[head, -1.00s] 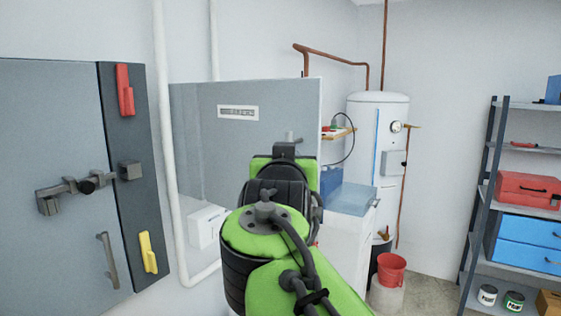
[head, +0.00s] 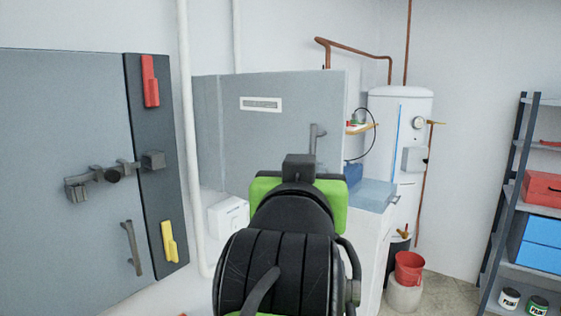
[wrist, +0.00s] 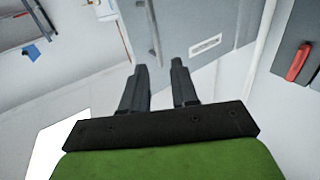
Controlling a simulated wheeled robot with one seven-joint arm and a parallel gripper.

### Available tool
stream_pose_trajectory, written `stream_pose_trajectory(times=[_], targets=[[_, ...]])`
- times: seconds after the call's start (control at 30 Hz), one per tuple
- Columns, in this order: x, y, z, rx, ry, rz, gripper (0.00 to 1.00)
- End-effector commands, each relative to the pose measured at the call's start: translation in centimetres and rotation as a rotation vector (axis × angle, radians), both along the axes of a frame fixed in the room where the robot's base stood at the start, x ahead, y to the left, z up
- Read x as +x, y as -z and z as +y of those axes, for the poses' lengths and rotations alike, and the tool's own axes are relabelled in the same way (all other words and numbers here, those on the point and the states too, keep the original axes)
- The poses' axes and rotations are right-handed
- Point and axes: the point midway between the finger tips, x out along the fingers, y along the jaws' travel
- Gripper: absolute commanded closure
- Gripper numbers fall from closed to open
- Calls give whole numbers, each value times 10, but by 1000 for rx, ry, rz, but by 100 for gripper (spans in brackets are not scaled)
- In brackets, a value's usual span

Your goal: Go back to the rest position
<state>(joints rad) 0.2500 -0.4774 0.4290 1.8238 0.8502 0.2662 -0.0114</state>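My gripper (wrist: 158,85) shows in the wrist view with its two dark fingers apart and nothing between them. The view past the fingers takes in a grey cabinet door with a handle (wrist: 153,30) and a white label (wrist: 205,45). In the head view my green and black arm rises in the lower middle, and its fingers are hidden behind the arm. The grey wall cabinet (head: 240,130) stands behind the arm. No contact between my gripper and anything shows.
A grey metal door (head: 60,190) with a latch is at left, beside red (head: 150,80) and yellow (head: 168,241) handles. A white water heater (head: 385,110), a red bucket (head: 408,268) and a shelf rack (head: 510,190) stand at right. Some floor shows between bucket and rack.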

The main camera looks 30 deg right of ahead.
Motion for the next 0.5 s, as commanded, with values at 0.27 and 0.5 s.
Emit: stream_pose_trajectory(times=[0.27, 0.5], targets=[[-29, 0, 24, 0, 1, -1, 71], [-29, 0, 24, 1, 1, -1, 71]])
